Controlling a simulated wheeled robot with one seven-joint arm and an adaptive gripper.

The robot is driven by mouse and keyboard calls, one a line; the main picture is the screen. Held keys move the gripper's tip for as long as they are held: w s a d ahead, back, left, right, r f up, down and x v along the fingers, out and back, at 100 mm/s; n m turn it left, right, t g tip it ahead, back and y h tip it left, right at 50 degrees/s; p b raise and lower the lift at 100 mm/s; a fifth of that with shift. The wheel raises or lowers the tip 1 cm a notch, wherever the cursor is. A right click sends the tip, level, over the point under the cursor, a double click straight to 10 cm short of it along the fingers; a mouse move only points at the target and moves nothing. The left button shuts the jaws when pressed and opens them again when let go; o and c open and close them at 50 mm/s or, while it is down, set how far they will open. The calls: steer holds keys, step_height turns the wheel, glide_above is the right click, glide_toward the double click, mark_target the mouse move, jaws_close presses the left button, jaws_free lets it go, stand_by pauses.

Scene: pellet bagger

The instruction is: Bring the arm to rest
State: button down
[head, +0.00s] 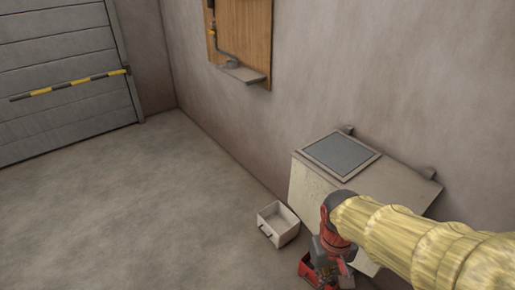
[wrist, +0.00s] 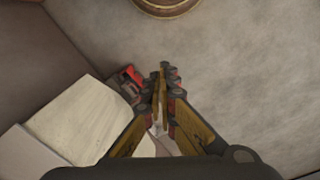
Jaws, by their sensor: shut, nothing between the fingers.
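My arm, in a yellow ribbed sleeve, reaches in from the right of the head view. My gripper (head: 335,274) hangs low in front of the pale cabinet and partly covers a red box-like thing (head: 306,269). In the wrist view my gripper (wrist: 167,71) has its fingers together, with nothing between them. A red and dark thing (wrist: 131,75) shows just left of the fingertips. I cannot tell whether the gripper touches anything.
A pale cabinet (head: 309,192) with a grey top panel stands against the wall. A white open bin (head: 267,228) is on the floor beside it. A wooden board (head: 250,38) hangs above. A round brown container (wrist: 168,8) shows in the wrist view. Floor at left is clear.

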steer(key=s+d+r+t, duration=0.1)
steer(key=s+r+t, duration=0.1)
steer(key=r, duration=0.5)
steer(key=s+d+r+m+t+p, duration=0.1)
steer(key=s+r+t, duration=0.1)
steer(key=r, duration=0.5)
steer(key=shift+s+d+r+t, duration=0.2)
steer(key=shift+r+t, duration=0.1)
steer(key=shift+t, duration=0.5)
